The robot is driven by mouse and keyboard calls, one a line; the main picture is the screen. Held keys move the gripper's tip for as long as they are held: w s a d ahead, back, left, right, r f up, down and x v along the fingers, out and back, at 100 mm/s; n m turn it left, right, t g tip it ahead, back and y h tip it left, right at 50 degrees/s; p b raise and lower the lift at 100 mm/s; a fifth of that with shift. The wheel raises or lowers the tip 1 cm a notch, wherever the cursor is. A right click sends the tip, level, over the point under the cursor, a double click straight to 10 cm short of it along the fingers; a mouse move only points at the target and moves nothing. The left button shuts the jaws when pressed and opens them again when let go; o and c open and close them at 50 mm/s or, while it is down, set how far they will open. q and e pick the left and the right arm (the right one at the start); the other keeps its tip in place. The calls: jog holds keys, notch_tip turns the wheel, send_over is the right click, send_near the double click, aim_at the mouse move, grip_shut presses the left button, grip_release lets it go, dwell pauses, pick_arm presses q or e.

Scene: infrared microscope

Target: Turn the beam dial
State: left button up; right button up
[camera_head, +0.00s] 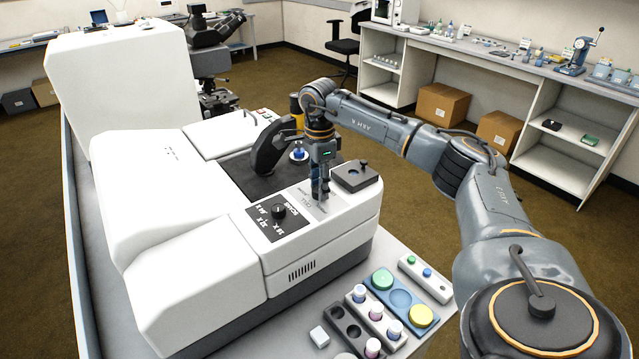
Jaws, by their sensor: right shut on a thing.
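The white microscope (215,235) stands on a bench and has a control deck at its front right. My right gripper (320,195) points down at a small grey labelled plate (306,203) on that deck. It is shut on a small control there, which looks to be the beam dial; the fingers hide nearly all of it, so its angle cannot be told. A black knob (278,211) on a black panel with multiplier markings is to the left of my gripper, apart from it. My left gripper is not in view.
A grey block with a small knob (356,175) is just right of my gripper. A black curved arm (270,148) and a blue-topped piece (298,152) stand behind. Racks with vials (375,310) and a blue tray with coloured discs (400,298) lie on the bench in front.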

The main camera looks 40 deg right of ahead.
dwell(0.5)
jog(key=o, duration=1.2)
jog(key=shift+c, duration=0.2)
notch_tip(320, 180, up, 12)
jog(key=shift+f, duration=0.15)
